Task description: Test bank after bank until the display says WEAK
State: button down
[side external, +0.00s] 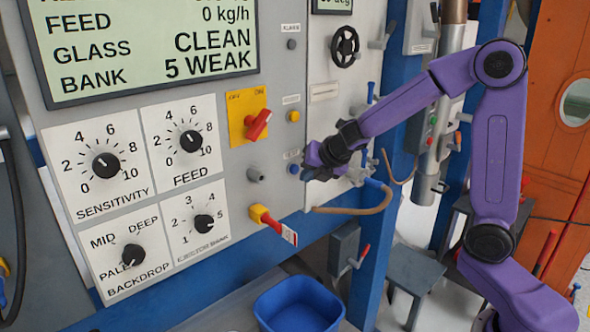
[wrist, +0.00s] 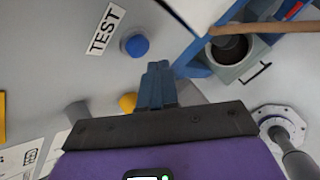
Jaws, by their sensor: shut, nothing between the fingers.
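The display (side external: 150,50) reads FEED 0 kg/h, GLASS CLEAN and BANK 5 WEAK. The ejector bank knob (side external: 204,223), with marks 1 to 5, sits at the lower right of the dial group; its pointer seems turned toward 5. The blue test button (side external: 293,169) is on the panel's right part; in the wrist view the blue button (wrist: 136,45) is beside a TEST label. My gripper (side external: 309,168) is just right of the button. In the wrist view my fingers (wrist: 158,68) are shut and empty, with a visible gap from the button.
Sensitivity (side external: 106,166), feed (side external: 191,141) and backdrop (side external: 132,256) knobs share the panel. A red switch (side external: 258,124) on a yellow plate and a red-tagged yellow switch (side external: 265,217) are near the button. A brown hose (side external: 350,210) hangs below my gripper. A blue bin (side external: 298,305) stands below.

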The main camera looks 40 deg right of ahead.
jog(key=shift+s, duration=3)
jog(key=s+a+f+m+g, duration=0.1)
jog(key=s+m, duration=0.4)
jog(key=s, duration=0.5)
jog(key=s+a+f+m+g+y, duration=0.1)
jog(key=s+a+m+g, duration=0.2)
jog(key=s, duration=0.7)
jog(key=s+a+f+m+g, duration=0.1)
jog(key=s+m+g, duration=0.3)
jog(key=s, duration=0.6)
jog(key=a+m, duration=0.1)
jog(key=m, duration=0.1)
jog(key=shift+f+m+g, duration=0.15)
jog(key=shift+m+g, duration=0.15)
jog(key=shift+m, duration=0.1)
